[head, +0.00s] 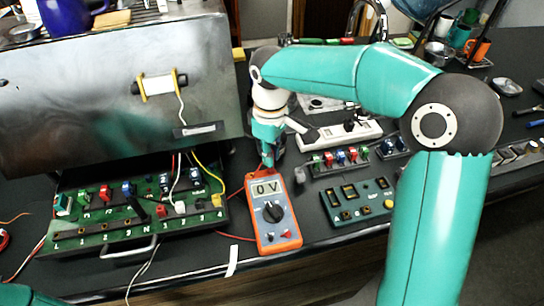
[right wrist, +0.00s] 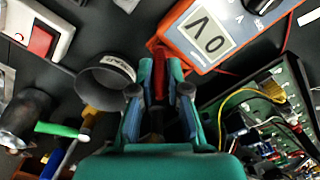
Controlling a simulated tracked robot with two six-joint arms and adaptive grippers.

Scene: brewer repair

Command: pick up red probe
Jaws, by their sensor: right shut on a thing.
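The red probe (right wrist: 158,80) shows in the right wrist view as a red shaft between the two fingers of my right gripper (right wrist: 161,72). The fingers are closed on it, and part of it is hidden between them. In the head view my right gripper (head: 267,158) points down just above the far end of the orange multimeter (head: 262,230), and the probe is mostly hidden there. The multimeter lies on the dark bench, its display reading 0 V; it also shows in the right wrist view (right wrist: 188,45). My left gripper is not in view.
The metal brewer (head: 100,85) stands at left above a green circuit board (head: 95,220) with wires. A white power strip (head: 340,135), a terminal block (head: 340,168) and a switch panel (head: 355,205) lie right of the multimeter. A grey ring (right wrist: 100,82) is beside the gripper.

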